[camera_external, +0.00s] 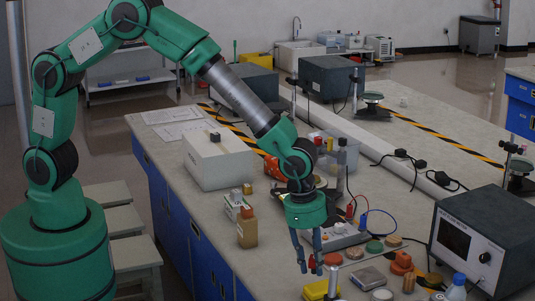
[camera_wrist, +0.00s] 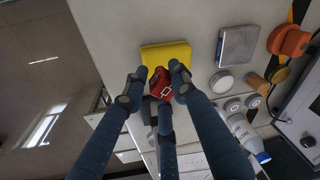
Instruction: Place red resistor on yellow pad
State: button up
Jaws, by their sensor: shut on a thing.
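The red resistor (camera_wrist: 161,83) is held between the blue-grey fingers of my gripper (camera_wrist: 160,75) in the wrist view; white marks show on its face. In the external view the resistor is a small red spot (camera_external: 312,263) at the fingertips of my gripper (camera_external: 309,264), which points down. The yellow pad (camera_wrist: 166,55) lies just beyond the fingertips in the wrist view. In the external view the pad (camera_external: 316,291) is at the bench's front edge, below the gripper. The resistor overlaps the pad's near edge in the wrist view; I cannot tell whether they touch.
A grey metal block (camera_wrist: 238,46), a white round pad (camera_wrist: 222,82) and orange parts (camera_wrist: 288,41) lie right of the pad. A bottle (camera_wrist: 246,136) and an instrument box (camera_external: 469,240) stand further right. Bare bench (camera_wrist: 115,40) lies left of the pad in the wrist view.

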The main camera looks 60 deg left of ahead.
aim_at(323, 287)
jog(key=shift+w+d+f, duration=0.1)
jog(key=shift+w+d, duration=0.6)
jog(key=shift+w, duration=0.25)
jog(key=shift+f+b, duration=0.7)
jog(key=shift+f, duration=1.05)
jog(key=shift+f, duration=0.1)
jog(key=o, duration=1.2)
jog(key=shift+c, duration=0.2)
jog(key=r+p, duration=0.1)
jog(key=r, duration=0.3)
jog(key=s+r+p, duration=0.1)
jog(key=r, duration=0.3)
jog(key=a+r, duration=0.1)
jog(key=r, duration=0.3)
jog(key=shift+s+p, duration=0.3)
jog(key=shift+p, duration=0.1)
